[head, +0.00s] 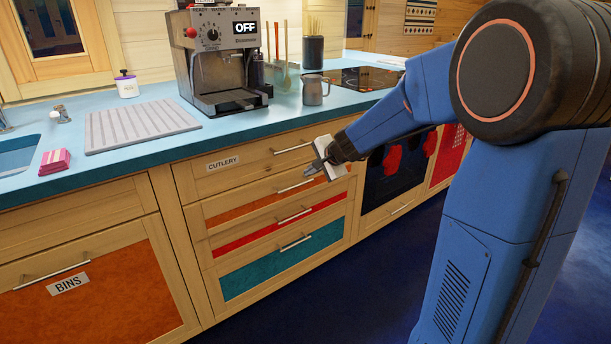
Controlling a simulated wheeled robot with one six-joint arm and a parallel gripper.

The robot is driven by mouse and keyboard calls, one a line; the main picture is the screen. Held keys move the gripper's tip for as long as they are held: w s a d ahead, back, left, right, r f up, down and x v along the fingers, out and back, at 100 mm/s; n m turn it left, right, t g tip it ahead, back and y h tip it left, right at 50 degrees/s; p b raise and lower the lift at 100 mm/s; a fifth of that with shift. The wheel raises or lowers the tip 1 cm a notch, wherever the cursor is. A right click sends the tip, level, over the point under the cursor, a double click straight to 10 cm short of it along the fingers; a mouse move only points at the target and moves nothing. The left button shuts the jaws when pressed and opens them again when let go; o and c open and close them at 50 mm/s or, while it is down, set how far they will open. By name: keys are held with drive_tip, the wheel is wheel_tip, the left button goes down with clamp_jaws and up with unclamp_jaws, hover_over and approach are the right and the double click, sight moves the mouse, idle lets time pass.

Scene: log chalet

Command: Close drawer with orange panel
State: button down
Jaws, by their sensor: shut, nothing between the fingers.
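The drawer with the orange panel (240,209) is second from the top in the wooden stack, under the drawer labelled CUTLERY (240,173). Its metal bar handle (295,186) is near the middle of its front. The front looks about level with its neighbours; I cannot tell whether a small gap is left. My gripper (313,167) is shut and empty, in front of the upper right part of the stack, near that handle. It hides part of the drawer's right end. I cannot tell whether it touches the front.
Below are a drawer with a red panel (260,232) and one with a teal panel (260,273). A BINS front (110,300), also orange, is at left. An oven (385,190) with red mitts stands at right. The blue counter (150,150) overhangs. The dark blue floor (350,290) is clear.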

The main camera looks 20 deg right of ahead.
drive_tip(key=w+d+r, duration=0.2)
drive_tip(key=d, duration=0.6)
drive_tip(key=x, duration=1.1)
drive_tip(key=shift+w+a+r, duration=0.1)
drive_tip(key=shift+w+r, duration=0.05)
drive_tip(key=shift+w, duration=0.5)
drive_tip(key=shift+w+a, duration=0.2)
drive_tip(key=shift+w, duration=0.55)
